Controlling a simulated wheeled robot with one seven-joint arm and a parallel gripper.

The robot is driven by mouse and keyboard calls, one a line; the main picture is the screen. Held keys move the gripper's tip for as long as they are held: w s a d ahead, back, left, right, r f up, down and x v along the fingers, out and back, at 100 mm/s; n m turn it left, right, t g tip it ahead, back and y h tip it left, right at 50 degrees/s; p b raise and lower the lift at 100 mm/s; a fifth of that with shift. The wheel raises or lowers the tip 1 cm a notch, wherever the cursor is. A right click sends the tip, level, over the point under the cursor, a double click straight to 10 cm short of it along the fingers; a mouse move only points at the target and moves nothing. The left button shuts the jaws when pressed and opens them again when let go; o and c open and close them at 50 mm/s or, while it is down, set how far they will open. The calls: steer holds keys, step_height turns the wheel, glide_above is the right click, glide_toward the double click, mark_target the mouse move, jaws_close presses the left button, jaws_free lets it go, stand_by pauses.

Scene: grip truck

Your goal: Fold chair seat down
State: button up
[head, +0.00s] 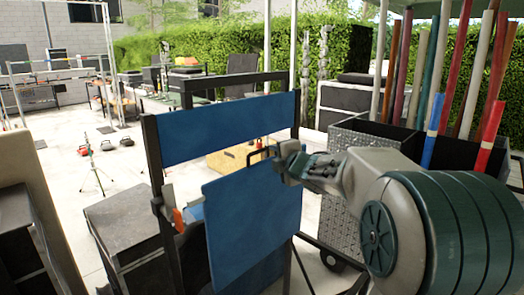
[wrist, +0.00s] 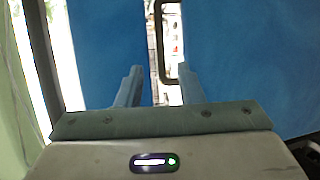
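The folding chair stands in the head view with a dark frame, a blue backrest (head: 228,128) and a blue seat panel (head: 255,225) that stands upright below it. Another blue panel, likely the backrest (wrist: 105,45), is at left. Contact cannot be told.
A dark box (head: 130,225) stands left of the chair. An orange-handled object (head: 178,220) is at the chair's left post. A textured metal bin (head: 345,200) with several coloured poles stands at right, behind my arm. Pale open floor (head: 60,175) lies at left.

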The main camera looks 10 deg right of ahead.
mark_target(262, 150)
steer(key=p+x, duration=0.1)
steer(key=x, duration=1)
steer(key=shift+f, duration=0.1)
jaws_close()
